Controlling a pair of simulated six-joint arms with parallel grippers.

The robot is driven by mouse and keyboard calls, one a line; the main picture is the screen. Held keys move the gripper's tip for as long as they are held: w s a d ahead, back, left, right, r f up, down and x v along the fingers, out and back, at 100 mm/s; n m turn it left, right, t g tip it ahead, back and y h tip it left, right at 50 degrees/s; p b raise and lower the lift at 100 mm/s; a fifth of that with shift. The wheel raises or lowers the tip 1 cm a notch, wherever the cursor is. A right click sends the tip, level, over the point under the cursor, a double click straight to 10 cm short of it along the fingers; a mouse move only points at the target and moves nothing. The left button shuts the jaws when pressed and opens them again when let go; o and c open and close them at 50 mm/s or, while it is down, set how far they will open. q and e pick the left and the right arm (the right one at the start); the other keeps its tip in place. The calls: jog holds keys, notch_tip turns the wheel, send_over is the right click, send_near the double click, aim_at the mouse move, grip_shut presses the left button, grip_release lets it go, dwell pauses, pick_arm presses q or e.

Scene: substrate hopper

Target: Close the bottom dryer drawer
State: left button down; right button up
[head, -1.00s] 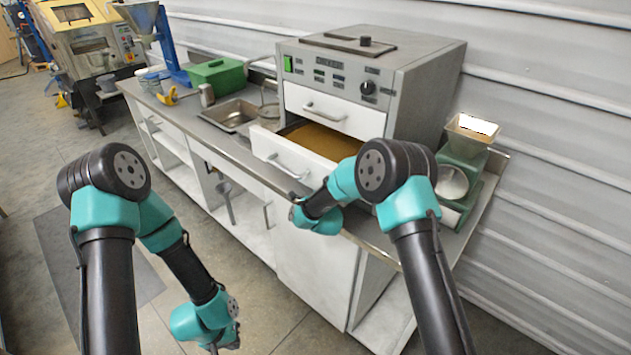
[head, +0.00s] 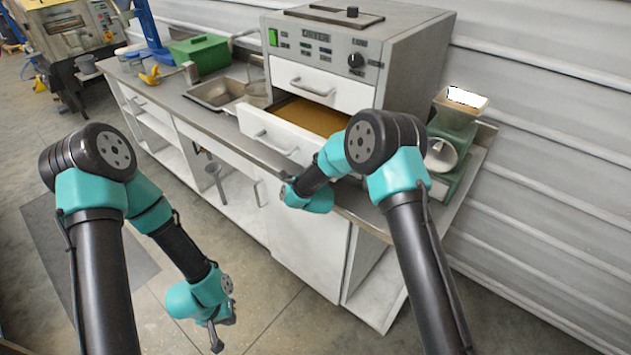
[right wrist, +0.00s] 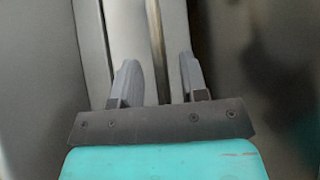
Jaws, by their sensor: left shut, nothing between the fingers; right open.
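The dryer (head: 420,62) is a grey box on the bench. Its bottom drawer (head: 272,132) is pulled out, with a white front, a bar handle and brown material (head: 312,115) inside. The top drawer (head: 318,84) is shut. My right arm reaches to the right end of the bottom drawer's front; its gripper is hidden in the head view. In the right wrist view the right gripper (right wrist: 160,82) is open, with a pale upright strip beyond and between its fingers; I cannot tell whether they touch. My left gripper (head: 218,338) is shut and empty, low over the floor.
The bench (head: 222,122) carries a sink (head: 218,92), a green box (head: 200,54) and a yellow item (head: 150,75) to the left. A green device with a hopper (head: 458,125) stands right of the dryer.

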jog(key=s+d+f, duration=0.1)
jog(key=s+f, duration=0.1)
jog(key=s, duration=1.4)
jog(key=shift+f, duration=0.15)
